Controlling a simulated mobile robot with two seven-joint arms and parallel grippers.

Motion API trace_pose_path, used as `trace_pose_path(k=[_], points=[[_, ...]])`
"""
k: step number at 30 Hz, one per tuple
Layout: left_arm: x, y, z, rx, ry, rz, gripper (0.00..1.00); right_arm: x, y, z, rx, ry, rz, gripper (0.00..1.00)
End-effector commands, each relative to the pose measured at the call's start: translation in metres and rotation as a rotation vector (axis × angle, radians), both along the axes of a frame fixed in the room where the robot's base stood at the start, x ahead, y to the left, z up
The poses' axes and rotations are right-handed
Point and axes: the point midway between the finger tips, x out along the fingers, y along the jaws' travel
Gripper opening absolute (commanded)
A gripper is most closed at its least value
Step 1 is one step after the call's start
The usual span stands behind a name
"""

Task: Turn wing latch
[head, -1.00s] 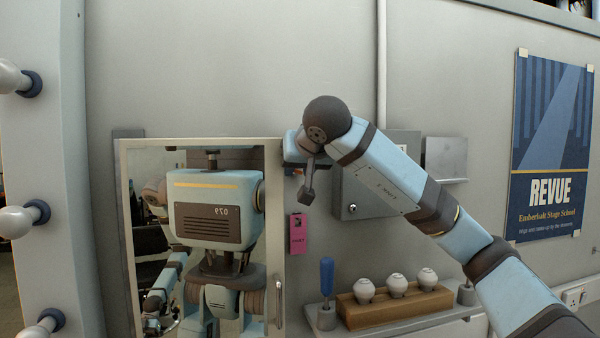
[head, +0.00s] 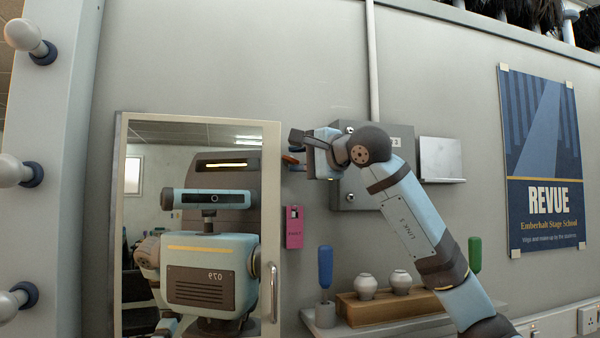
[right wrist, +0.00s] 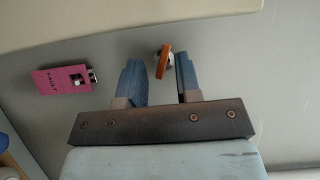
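The wing latch (head: 290,158) is a small orange piece on the wall just right of the mirror's frame. In the right wrist view the orange latch (right wrist: 163,61) shows with a pale metal piece behind it, tilted slightly from upright. My right gripper (head: 298,152) is close to it, partly seen from the side. In the right wrist view its two blue fingers (right wrist: 158,68) are spread apart, with the latch between their tips, nearer the right finger. No contact shows. The mirror (head: 203,230) has a pale frame and a handle at its lower right. My left gripper is out of view.
A grey metal box (head: 398,150) is on the wall behind my right arm. Below, a shelf (head: 325,332) bears screwdrivers and a wooden holder (head: 380,312) with bulbs. Bulbs (head: 18,171) line the left post.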

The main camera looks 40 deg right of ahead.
Motion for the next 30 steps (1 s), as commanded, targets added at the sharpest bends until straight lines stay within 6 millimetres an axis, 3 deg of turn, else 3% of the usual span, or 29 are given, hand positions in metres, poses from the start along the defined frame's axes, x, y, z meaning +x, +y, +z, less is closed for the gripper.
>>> trace_pose_path(k=[7, 21, 30], points=[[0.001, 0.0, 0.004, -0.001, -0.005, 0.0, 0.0, -0.004, 0.002, 0.001, -0.004, 0.001, -0.001, 0.31], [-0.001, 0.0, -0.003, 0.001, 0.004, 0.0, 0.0, -0.041, 0.022, 0.001, -0.006, 0.001, -0.001, 0.31], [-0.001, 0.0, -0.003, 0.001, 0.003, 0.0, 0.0, -0.044, 0.024, 0.001, -0.006, 0.003, -0.001, 0.31]])
